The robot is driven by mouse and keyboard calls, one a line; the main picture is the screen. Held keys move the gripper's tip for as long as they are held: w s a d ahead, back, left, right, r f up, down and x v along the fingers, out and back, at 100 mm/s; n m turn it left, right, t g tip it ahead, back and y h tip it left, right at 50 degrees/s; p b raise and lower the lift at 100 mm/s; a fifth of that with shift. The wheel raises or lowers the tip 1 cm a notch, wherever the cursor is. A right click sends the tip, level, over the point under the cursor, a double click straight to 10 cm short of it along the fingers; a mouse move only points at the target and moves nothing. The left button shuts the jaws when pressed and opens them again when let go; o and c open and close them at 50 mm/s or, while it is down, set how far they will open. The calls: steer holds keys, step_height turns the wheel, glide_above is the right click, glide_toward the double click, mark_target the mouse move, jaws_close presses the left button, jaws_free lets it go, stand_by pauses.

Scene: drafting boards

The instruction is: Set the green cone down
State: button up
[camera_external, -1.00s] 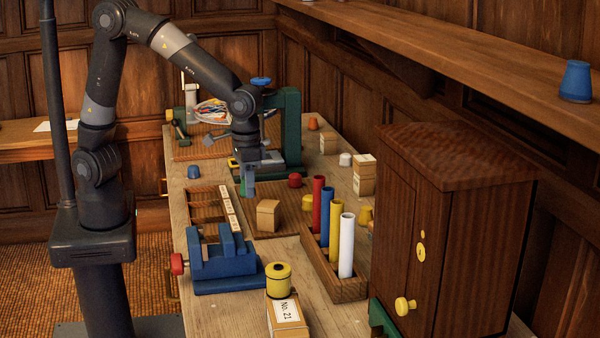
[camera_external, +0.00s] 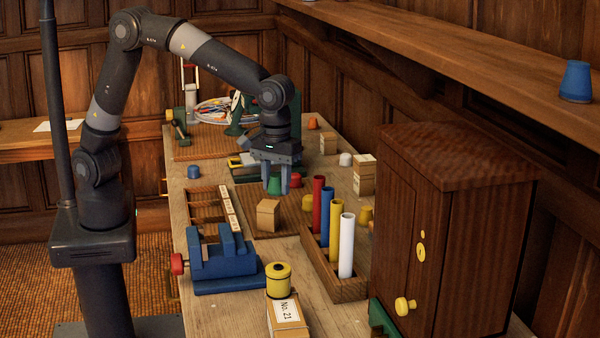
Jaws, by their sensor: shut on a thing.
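My gripper (camera_external: 277,184) points straight down over the bench and is shut on the green cone (camera_external: 274,187). The cone shows low between the two grey fingers, and the fingers cover part of it. It is just behind a small cardboard box (camera_external: 268,215), above or on the brown slatted mat (camera_external: 293,220). I cannot tell whether its base touches the mat.
A red piece (camera_external: 295,181) is close to the right of my gripper. A wooden rack (camera_external: 349,289) with red, blue, yellow and white tubes stands front right. A blue vise (camera_external: 222,262) is front left. A yellow piece (camera_external: 308,202) sits behind the rack.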

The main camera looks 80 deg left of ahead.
steer(key=shift+n, duration=0.9)
steer(key=w+a+f, duration=0.1)
steer(key=w+f, duration=0.1)
steer(key=w, duration=0.2)
steer(key=w+a+f, duration=0.2)
steer(key=w, duration=0.1)
steer(key=w+a+f, duration=0.2)
steer(key=w+f, duration=0.1)
steer(key=w, duration=0.1)
steer(key=shift+w+a+f, duration=0.1)
steer(key=shift+w+a, duration=0.1)
steer(key=shift+w, duration=0.1)
steer(key=shift+f, duration=2)
steer(key=shift+f, duration=0.1)
steer(key=o, duration=1)
